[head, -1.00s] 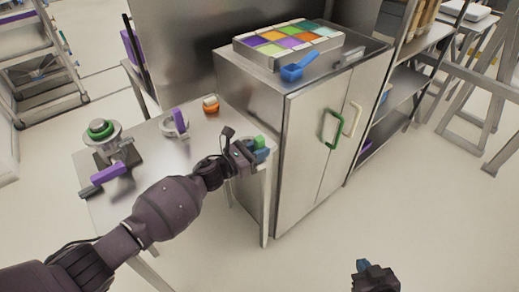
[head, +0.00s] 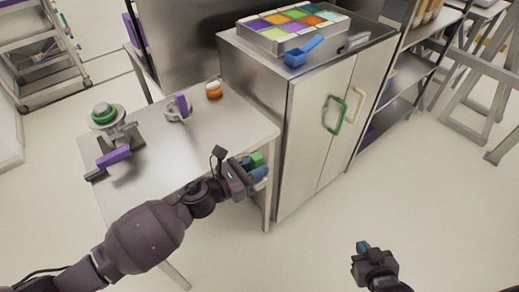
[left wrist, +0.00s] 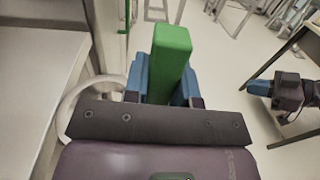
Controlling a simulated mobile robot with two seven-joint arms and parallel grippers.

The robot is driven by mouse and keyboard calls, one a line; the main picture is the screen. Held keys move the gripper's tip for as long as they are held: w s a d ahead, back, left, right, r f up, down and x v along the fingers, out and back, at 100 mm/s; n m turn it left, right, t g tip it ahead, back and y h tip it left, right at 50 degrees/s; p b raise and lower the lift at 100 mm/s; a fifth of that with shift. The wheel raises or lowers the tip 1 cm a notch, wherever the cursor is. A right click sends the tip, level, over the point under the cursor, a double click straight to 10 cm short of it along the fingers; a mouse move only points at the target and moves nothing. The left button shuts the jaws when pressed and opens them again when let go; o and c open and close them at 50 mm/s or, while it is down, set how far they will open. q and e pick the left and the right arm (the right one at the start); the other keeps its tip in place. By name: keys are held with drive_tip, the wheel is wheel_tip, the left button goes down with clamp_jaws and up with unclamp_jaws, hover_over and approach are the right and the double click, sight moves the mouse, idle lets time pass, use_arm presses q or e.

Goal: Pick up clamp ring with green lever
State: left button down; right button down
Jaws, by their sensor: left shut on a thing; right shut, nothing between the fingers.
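The clamp ring with the green lever shows in the left wrist view, with its green lever (left wrist: 171,62) upright between the blue fingers and its pale metal ring (left wrist: 75,105) at the left, partly hidden by my gripper. My left gripper (left wrist: 168,88) is shut on the green lever. In the head view my left gripper (head: 259,172) is at the table's right edge, with a bit of the green lever (head: 256,158) showing and the ring hidden. My right gripper (head: 363,248) is shut and empty, low over the floor at the right.
The metal table (head: 165,160) holds a clamp ring with a purple lever (head: 181,106), an orange-and-white piece (head: 213,90) and a fixture with a green top (head: 104,112). A steel cabinet (head: 300,140) stands close beside my left gripper. Open floor lies at the front right.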

use_arm(q)
drive_tip(key=s+a, duration=0.1)
drive_tip(key=s, duration=0.6)
drive_tip(key=shift+s, duration=0.15)
use_arm(e)
drive_tip(key=shift+f, duration=0.1)
use_arm(q)
drive_tip(key=m+h+b, duration=0.2)
drive_tip(key=m+b, duration=0.2)
drive_tip(key=b, duration=0.3)
drive_tip(key=m+g+h+b, duration=0.1)
drive_tip(key=m+h+b, duration=0.2)
drive_tip(key=b, duration=0.5)
drive_tip(key=m+h+b, duration=0.2)
drive_tip(key=m+b, duration=0.3)
drive_tip(key=b, duration=0.3)
drive_tip(key=shift+r+g+h, duration=0.1)
drive_tip(key=shift+g+h, duration=0.2)
drive_tip(key=shift+h, duration=0.1)
use_arm(e)
wheel_tip(320, 180, down, 19)
drive_tip(key=a+n+g, duration=0.1)
drive_tip(key=n, duration=0.1)
drive_tip(key=shift+a+r+y, duration=0.2)
drive_tip(key=shift+y, duration=0.2)
use_arm(q)
drive_tip(key=shift+g, duration=0.3)
